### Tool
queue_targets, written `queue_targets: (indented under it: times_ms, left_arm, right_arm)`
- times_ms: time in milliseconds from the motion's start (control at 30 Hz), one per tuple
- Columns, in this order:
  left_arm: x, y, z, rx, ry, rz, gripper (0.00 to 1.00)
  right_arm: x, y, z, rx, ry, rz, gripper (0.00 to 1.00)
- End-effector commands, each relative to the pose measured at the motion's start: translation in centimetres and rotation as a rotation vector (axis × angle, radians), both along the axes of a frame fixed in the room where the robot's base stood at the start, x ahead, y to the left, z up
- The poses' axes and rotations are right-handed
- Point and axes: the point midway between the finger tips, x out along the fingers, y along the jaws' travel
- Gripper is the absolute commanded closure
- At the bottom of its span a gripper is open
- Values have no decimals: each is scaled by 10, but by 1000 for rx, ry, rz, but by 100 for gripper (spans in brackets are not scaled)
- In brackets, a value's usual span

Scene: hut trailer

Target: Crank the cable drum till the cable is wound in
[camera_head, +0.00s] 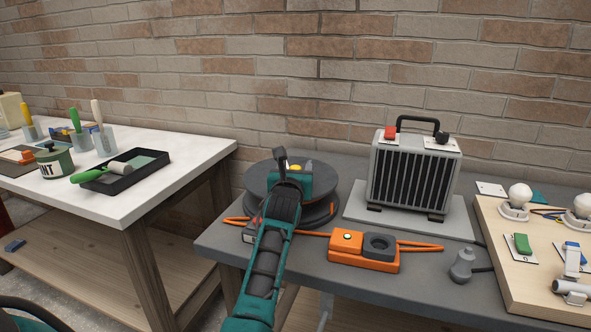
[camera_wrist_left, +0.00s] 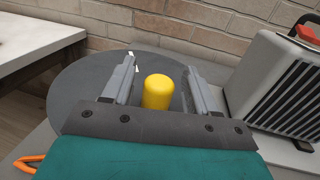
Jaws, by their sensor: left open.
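The dark grey cable drum (camera_head: 258,178) stands at the left end of the grey table, partly hidden behind my left arm. Its flat top (camera_wrist_left: 85,92) fills much of the left wrist view. A yellow crank knob (camera_wrist_left: 158,92) stands up from it; a bit of the knob shows in the head view (camera_head: 295,168). My left gripper (camera_wrist_left: 160,85) is open, with its fingers on either side of the knob and gaps visible. Orange cable (camera_head: 415,247) runs along the table to an orange box (camera_head: 363,251) with a round dark socket. My right gripper is not in view.
A grey ribbed heater-like unit (camera_head: 414,170) with a black handle stands right of the drum. A wooden board (camera_head: 515,270) with bulbs and switches lies at the right, with a grey pear-shaped piece (camera_head: 462,265) beside it. A white table (camera_head: 150,192) with painting tools stands left, across a gap.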

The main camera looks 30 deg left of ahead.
Motion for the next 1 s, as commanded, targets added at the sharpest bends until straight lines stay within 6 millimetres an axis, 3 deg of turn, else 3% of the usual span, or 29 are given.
queue_targets:
  times_ms: [300,900,1000]
  left_arm:
    - [1,1,0,0,0,1,43]
    - [1,1,0,0,0,1,100]
    - [1,1,0,0,1,1,100]
  right_arm:
    - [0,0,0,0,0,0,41]
    - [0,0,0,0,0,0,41]
    - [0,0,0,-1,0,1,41]
